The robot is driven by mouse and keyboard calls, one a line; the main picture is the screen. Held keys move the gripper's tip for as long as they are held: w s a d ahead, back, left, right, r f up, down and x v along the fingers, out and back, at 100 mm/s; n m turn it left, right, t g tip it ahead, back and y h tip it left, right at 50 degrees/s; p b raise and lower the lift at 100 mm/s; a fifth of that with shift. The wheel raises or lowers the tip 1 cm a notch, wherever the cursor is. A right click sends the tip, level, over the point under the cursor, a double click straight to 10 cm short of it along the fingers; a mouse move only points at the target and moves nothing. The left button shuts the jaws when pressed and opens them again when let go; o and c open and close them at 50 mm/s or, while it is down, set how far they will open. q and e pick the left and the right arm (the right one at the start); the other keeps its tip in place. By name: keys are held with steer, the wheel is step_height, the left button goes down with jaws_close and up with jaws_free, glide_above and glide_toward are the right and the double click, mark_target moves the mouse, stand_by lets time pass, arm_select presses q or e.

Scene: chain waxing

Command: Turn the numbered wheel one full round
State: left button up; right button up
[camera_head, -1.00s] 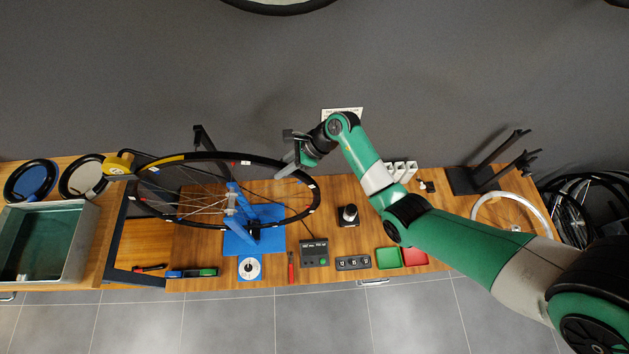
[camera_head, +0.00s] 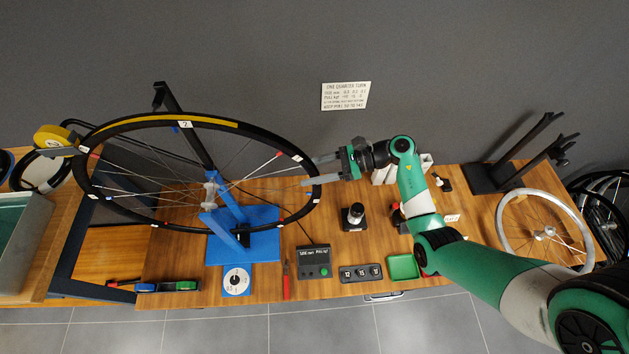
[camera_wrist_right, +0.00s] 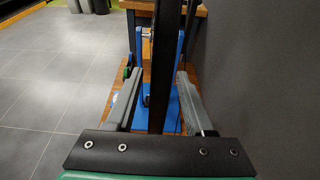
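The numbered wheel (camera_head: 133,218) is a black-rimmed spoked wheel in a blue truing stand (camera_head: 243,251). A yellow stretch and a white label reading 7 (camera_head: 185,124) lie along its top; other labels sit around the rim. My right gripper (camera_head: 310,171) reaches in from the right at the rim's right side. In the right wrist view the black rim (camera_wrist_right: 164,60) runs between its two grey fingers, which stand apart with gaps visible on both sides. My left gripper is not in view.
A yellow roll (camera_head: 52,138) stands at the wheel's left. On the bench are a black cylinder (camera_head: 354,216), a grey display box (camera_head: 314,262), a number counter (camera_head: 361,273), a green tray (camera_head: 402,268) and a red tool (camera_head: 286,280). A spare wheel (camera_head: 582,226) lies at right.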

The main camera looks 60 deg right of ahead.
steer(key=shift+o, duration=1.3)
steer(key=p+v, duration=0.1)
steer(key=v, duration=0.9)
